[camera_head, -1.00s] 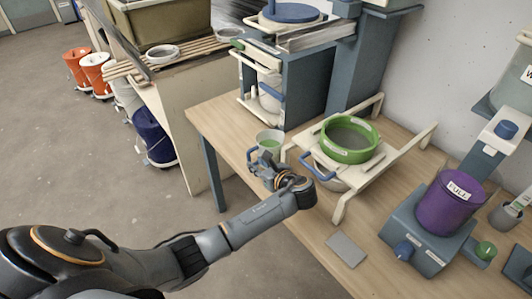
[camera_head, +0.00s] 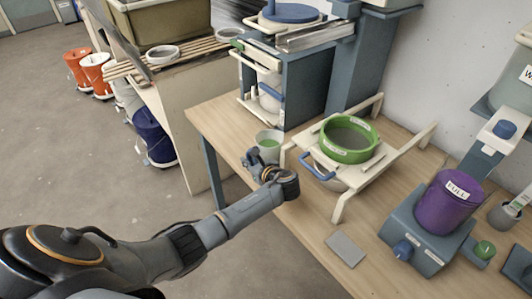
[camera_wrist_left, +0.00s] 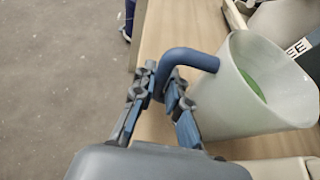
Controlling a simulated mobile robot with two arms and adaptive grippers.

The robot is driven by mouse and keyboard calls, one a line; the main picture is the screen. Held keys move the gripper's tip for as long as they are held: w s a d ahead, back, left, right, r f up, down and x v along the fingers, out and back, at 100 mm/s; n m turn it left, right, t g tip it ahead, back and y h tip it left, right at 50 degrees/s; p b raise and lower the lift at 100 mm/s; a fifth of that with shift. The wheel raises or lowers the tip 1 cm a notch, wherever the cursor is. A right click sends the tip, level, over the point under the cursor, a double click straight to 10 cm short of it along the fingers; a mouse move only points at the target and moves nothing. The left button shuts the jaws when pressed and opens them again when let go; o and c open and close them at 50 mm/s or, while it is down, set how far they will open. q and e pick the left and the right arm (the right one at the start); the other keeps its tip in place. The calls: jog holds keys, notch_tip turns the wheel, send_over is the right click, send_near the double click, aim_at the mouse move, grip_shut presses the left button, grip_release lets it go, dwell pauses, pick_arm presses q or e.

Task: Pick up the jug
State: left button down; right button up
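The jug (camera_head: 269,141) is a pale, translucent vessel with green inside and a blue handle. It is near the left edge of the wooden table in the head view. In the left wrist view the jug (camera_wrist_left: 240,95) fills the right side, and its handle bends down between my fingers. My left gripper (camera_head: 257,160) is at the handle, on the near side of the jug. In the left wrist view the left gripper (camera_wrist_left: 163,85) has its fingers close on both sides of the handle, seemingly shut on it. My right gripper is not in view.
A green-rimmed sieve (camera_head: 348,139) sits on a cream rack (camera_head: 397,149) right of the jug, with a blue-handled bucket beneath. A purple bucket (camera_head: 446,204) stands on a blue base farther right. A grey tile (camera_head: 345,249) lies near the front edge. A blue-grey cabinet (camera_head: 307,88) stands behind.

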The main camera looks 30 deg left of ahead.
pick_arm(q)
jog(key=shift+r, duration=0.15)
dwell(0.5)
jog(key=shift+w+r, duration=0.1)
jog(key=shift+r, duration=0.6)
jog(key=s+d+r, duration=0.2)
jog(key=s+r, duration=0.3)
jog(key=s, duration=0.1)
jog(key=s+d+r+p, duration=0.1)
jog(key=s+d+r, duration=0.1)
jog(key=s+r, duration=0.4)
jog(key=shift+s+d+r, duration=0.15)
jog(key=shift+s+d, duration=0.15)
jog(key=shift+s, duration=0.25)
jog(key=shift+s, duration=0.1)
dwell(1.2)
